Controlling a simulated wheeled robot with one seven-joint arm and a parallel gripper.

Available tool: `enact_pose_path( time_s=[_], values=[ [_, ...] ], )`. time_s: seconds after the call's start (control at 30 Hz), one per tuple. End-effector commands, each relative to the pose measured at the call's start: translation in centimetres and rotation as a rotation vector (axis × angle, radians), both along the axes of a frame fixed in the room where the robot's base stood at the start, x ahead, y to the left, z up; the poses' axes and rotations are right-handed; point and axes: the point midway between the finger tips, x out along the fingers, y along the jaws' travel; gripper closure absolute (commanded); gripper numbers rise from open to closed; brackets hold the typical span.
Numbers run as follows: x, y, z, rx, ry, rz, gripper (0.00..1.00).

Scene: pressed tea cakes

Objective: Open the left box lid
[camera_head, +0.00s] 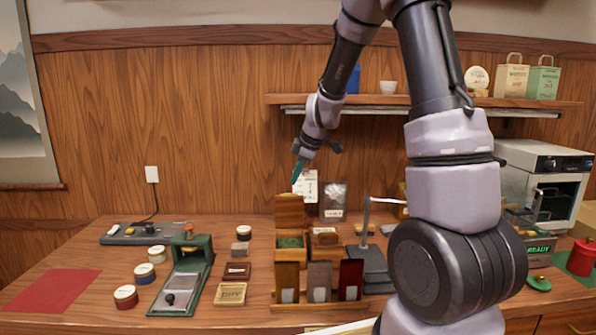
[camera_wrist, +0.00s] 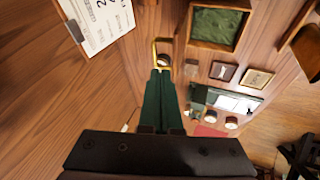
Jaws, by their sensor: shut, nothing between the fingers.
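The left box (camera_head: 278,243) is a small wooden box on the counter, with green content showing inside. Its lid (camera_head: 289,210) stands upright at the back of the box. The box also shows from above in the wrist view (camera_wrist: 243,32), open at the top with the green content in it. My gripper (camera_head: 296,179) has green fingers, pointed downward, and hovers above and behind the raised lid, apart from it. In the wrist view the fingers (camera_wrist: 160,74) are together with nothing between them, and the box lies to their upper right.
A white printed sheet (camera_head: 306,186) and a dark pouch (camera_head: 333,201) stand behind the box. Coloured upright samples (camera_head: 319,281) stand in front. A green press (camera_head: 186,278), several round tins and a red mat (camera_head: 52,290) lie left. A shelf (camera_head: 430,101) hangs above.

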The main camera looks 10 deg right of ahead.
Motion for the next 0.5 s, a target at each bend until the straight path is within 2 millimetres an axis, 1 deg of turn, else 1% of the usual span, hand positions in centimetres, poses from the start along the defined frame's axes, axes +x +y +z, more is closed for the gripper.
enact_pose_path(
  time_s=[0.03, 0.2, 0.3, 0.5],
  values=[
    [0.4, 0.3, -1.0, 0.0, 0.003, 0.001, 1.0],
    [1.5, 0.8, -3.2, 0.001, 0.003, 0.0, 1.0],
    [1.8, 1.1, -4.0, 0.0, 0.002, 0.001, 1.0],
    [2.1, 1.2, -4.4, 0.0, 0.0, -0.001, 1.0]
  ],
)
